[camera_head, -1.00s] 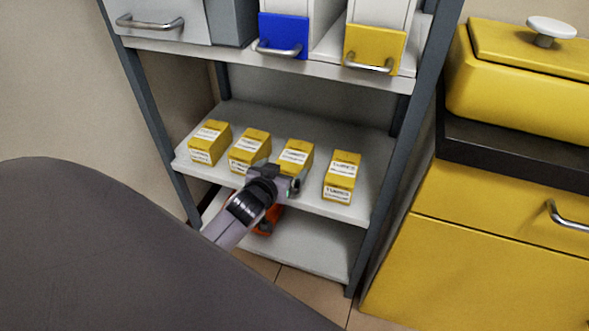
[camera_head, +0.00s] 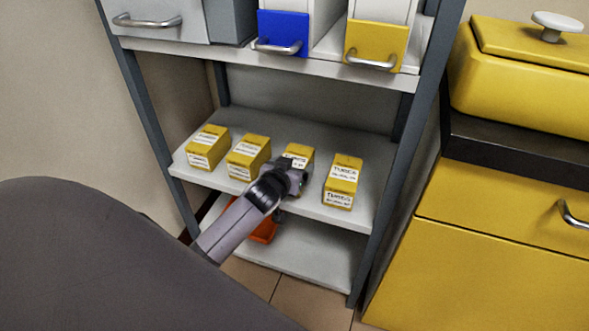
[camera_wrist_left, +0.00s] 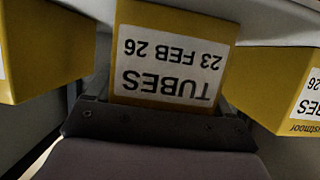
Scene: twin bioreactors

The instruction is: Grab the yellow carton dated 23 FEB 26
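The yellow carton dated 23 FEB 26 (camera_wrist_left: 165,60) fills the middle of the left wrist view, its white TUBES label upside down there. In the head view it is the third carton from the left (camera_head: 299,150) on the middle shelf, partly hidden by my left gripper. My left gripper (camera_head: 297,178) is right at the carton's front. In the wrist view its dark body (camera_wrist_left: 155,122) lies across the carton's near end, wider than the carton; small finger parts show out to the sides, apart from it, so it looks open. My right gripper is not in view.
Similar yellow cartons stand left (camera_head: 248,155) and right (camera_head: 343,180) of it on the grey shelf (camera_head: 225,183), with gaps between. Above are blue (camera_head: 283,34) and yellow (camera_head: 375,45) handled bins. An orange object (camera_head: 263,232) is on the lower shelf. A yellow cabinet (camera_head: 480,240) stands right.

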